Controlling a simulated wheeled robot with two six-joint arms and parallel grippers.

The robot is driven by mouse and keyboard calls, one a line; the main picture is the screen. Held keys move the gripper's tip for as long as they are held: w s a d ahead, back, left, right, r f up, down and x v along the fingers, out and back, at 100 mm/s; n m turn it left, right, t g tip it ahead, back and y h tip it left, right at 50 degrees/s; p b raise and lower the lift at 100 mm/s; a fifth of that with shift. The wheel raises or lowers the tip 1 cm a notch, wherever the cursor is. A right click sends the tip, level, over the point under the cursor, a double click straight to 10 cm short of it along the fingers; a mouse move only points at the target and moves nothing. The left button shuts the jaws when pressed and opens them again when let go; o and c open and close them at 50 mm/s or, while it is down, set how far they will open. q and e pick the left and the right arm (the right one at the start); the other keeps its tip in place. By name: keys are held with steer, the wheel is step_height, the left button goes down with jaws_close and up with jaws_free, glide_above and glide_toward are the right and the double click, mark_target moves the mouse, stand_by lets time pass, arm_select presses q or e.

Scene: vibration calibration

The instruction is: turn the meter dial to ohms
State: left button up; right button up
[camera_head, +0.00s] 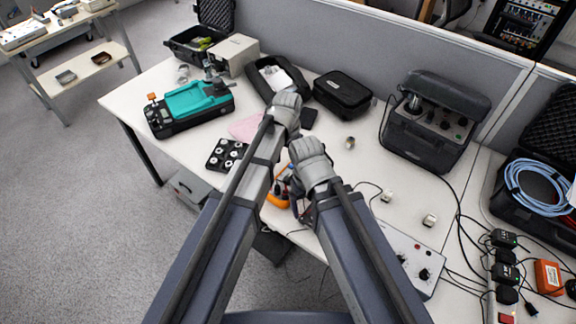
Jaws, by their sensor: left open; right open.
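An orange and dark meter (272,199) lies near the front edge of the white table, mostly hidden behind my two arms. Its dial cannot be made out, so its setting cannot be told. My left gripper (288,100) is open, above the table past the meter, close to the black open case. My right gripper (306,148) is open, just right of and beyond the visible part of the meter. I see nothing held in either gripper. Whether the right gripper touches the meter cannot be told.
A teal and black device (195,100), a black tray with several round parts (226,155) and a pink cloth (246,127) lie to the left. A black case (343,94) and a dark instrument box (428,135) stand behind. A grey panel (405,262) and cables lie right.

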mark_target(289, 177)
arm_select(q)
steer(key=n, duration=0.4)
steer(key=shift+d, duration=0.1)
steer(key=n, duration=0.9)
steer(key=shift+w+d+n, duration=0.1)
steer(key=shift+n, duration=0.2)
steer(key=n, duration=0.3)
steer(key=shift+f, duration=0.15)
arm_select(e)
steer(key=shift+f, duration=0.1)
arm_select(q)
step_height(289, 177, down, 8)
steer(key=b, duration=0.8)
arm_select(e)
step_height(289, 177, down, 8)
steer(key=shift+r, duration=0.1)
arm_select(q)
steer(key=shift+r, duration=0.2)
jaws_close()
